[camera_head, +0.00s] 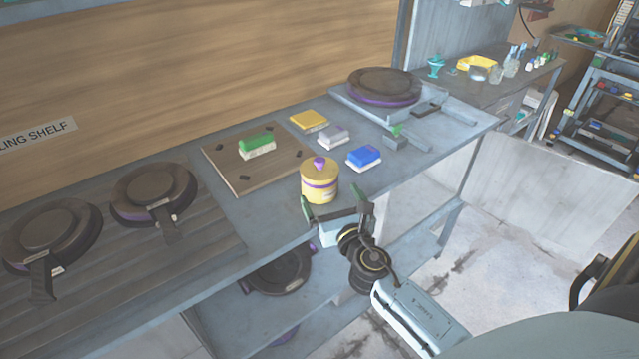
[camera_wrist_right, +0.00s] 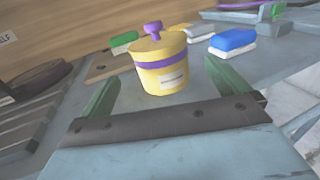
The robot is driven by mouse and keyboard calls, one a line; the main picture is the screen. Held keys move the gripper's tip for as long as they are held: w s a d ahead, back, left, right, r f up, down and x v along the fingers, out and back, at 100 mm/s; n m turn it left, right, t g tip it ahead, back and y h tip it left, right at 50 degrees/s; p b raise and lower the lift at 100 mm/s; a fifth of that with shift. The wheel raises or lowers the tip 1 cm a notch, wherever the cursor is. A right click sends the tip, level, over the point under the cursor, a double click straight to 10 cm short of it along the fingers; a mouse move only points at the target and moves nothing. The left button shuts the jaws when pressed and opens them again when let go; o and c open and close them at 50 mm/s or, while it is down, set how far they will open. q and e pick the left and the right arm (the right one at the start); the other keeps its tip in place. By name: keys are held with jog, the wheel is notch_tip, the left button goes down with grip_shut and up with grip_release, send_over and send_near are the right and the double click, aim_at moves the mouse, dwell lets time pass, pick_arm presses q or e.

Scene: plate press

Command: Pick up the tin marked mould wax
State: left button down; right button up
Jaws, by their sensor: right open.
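A yellow tin (camera_head: 319,183) with a purple band and purple knob stands upright near the front edge of the grey bench. My right gripper (camera_head: 332,197) is open at the bench's front edge, just in front of the tin. In the right wrist view the green-tipped fingers (camera_wrist_right: 162,84) point toward the tin, one on each side of the view, with the tin beyond and between them. My left gripper is not in view.
A wooden board (camera_head: 222,160) carries a green-topped block (camera_head: 256,145). A yellow block (camera_head: 309,120), a grey block (camera_head: 332,134) and a blue block (camera_head: 364,156) lie behind and right of the tin. Dark round plates (camera_head: 153,192) rest on the left slats.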

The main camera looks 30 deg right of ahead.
aim_at(320, 176)
jog(key=x, duration=0.8)
jog(key=shift+w+d+f+b, duration=0.1)
jog(key=shift+w+b, duration=0.2)
jog(key=shift+b, duration=0.1)
jog(key=c, duration=1)
jog(key=shift+c, duration=0.2)
